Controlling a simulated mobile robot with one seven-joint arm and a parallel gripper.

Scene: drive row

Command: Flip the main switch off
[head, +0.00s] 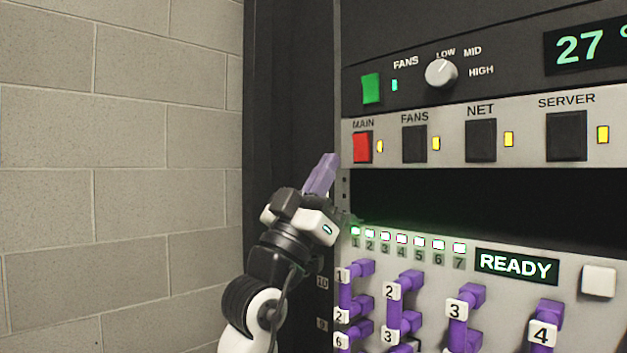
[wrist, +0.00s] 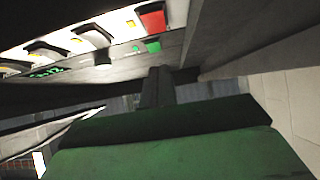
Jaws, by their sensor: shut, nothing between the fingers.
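The main switch (head: 362,147) is a red rocker at the left end of the light switch strip, under the label MAIN. A small lit amber lamp (head: 380,146) sits just right of it. My gripper (head: 330,157) is shut and empty, its purple fingers pointing up, below and left of the main switch in the head view. A gap shows between the fingertips and the switch in that picture; the depth between them is hard to tell. The red switch also shows at the top of the wrist view (wrist: 151,18), with my dark fingers (wrist: 157,82) below it.
Black FANS (head: 414,144), NET (head: 481,140) and SERVER (head: 566,136) switches sit to the right, with lit lamps. A green switch (head: 371,88) and round knob (head: 441,73) are above. An open dark slot (head: 480,200) lies below, then numbered purple-handled drives (head: 405,290). A block wall (head: 130,180) is left.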

